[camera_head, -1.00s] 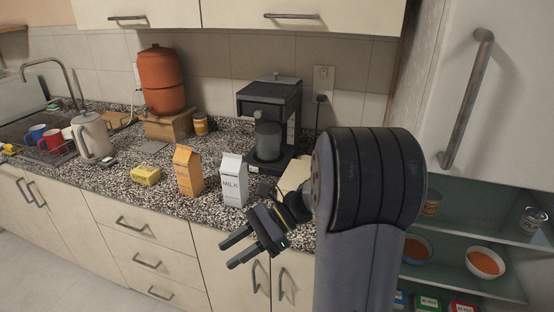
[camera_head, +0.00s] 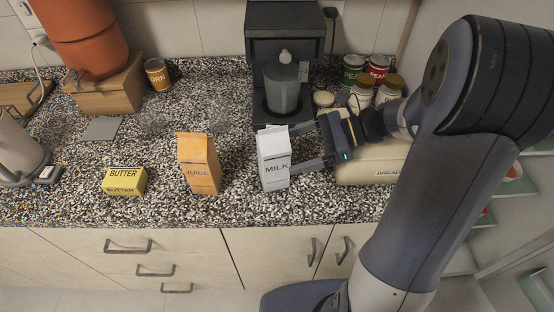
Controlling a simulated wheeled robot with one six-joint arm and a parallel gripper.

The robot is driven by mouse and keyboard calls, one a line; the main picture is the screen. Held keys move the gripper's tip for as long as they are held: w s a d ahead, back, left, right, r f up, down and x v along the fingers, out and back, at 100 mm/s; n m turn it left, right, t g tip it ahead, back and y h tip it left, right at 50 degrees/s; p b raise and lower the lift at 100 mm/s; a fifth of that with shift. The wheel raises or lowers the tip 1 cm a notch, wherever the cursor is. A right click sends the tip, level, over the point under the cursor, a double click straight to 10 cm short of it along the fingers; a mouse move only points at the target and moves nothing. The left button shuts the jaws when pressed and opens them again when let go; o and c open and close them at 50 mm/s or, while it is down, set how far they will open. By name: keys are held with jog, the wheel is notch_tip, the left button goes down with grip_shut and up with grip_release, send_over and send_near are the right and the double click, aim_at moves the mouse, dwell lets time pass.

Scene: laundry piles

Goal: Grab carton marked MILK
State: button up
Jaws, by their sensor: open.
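The white carton marked MILK (camera_head: 273,160) stands upright on the speckled counter, in front of the coffee maker. My gripper (camera_head: 306,146) reaches in from the right with its fingers pointing left. It is open, with one finger toward the back of the carton and the other toward its front right side. The carton's right edge is at or between the fingertips. I cannot tell whether either finger touches it.
An orange JUICE carton (camera_head: 200,165) stands left of the milk, with yellow BUTTER (camera_head: 125,181) farther left. The coffee maker (camera_head: 284,60) is behind. A BREAD box (camera_head: 368,166), cans and jars (camera_head: 362,95) crowd the right side under my arm.

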aim_at(277, 154)
jog(key=shift+p+x, duration=0.35)
jog(key=shift+x, duration=2.4)
jog(key=shift+w+d+f, duration=0.1)
jog(key=shift+w, duration=0.1)
grip_shut()
